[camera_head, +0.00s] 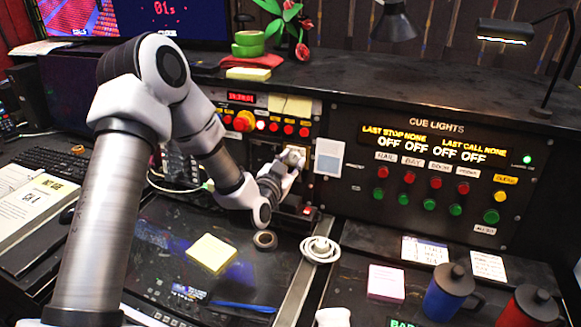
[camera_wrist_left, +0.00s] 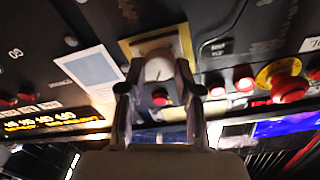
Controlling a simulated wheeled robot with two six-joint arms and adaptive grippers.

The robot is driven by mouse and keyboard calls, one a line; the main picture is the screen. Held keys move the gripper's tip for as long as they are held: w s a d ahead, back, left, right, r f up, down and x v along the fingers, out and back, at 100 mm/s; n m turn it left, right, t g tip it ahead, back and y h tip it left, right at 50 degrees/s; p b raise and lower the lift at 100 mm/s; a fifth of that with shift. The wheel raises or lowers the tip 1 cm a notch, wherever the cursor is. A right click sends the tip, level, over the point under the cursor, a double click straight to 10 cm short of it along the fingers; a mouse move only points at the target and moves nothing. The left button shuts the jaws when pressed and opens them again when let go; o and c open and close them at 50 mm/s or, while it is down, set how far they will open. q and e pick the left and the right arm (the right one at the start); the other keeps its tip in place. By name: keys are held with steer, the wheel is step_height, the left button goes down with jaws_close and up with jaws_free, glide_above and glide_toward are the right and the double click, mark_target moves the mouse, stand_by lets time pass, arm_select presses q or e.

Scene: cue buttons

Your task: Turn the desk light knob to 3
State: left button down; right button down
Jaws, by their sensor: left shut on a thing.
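A pale round knob (camera_wrist_left: 158,66) sits on a yellowish square plate (camera_wrist_left: 182,40) in the left wrist view. My left gripper (camera_wrist_left: 160,88) has one finger on each side of the knob and is shut on it. In the head view my left gripper (camera_head: 287,165) reaches the upright control panel left of the cue lights, and its fingers mostly hide the knob. Any marks around the knob are too small or hidden to read, so its setting cannot be told. A desk lamp (camera_head: 505,31) at the upper right is lit. My right gripper does not show.
The cue lights panel (camera_head: 430,127) with red and green buttons is to the right. A pale card (camera_head: 328,158) is beside the gripper. Red buttons (camera_head: 288,129) are to its upper left. A coiled white cord (camera_head: 320,250), sticky notes (camera_head: 212,253) and mugs (camera_head: 450,293) are on the desk.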

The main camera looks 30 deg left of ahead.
arm_select(q)
steer(key=shift+r+n, duration=0.15)
steer(key=shift+n, duration=0.15)
steer(key=c, duration=0.8)
jaws_free()
steer(key=shift+w, duration=0.1)
steer(key=s, duration=0.2)
steer(key=s+d, duration=0.1)
steer(key=s, duration=0.4)
steer(key=shift+s+d, duration=0.15)
steer(key=shift+d, duration=0.1)
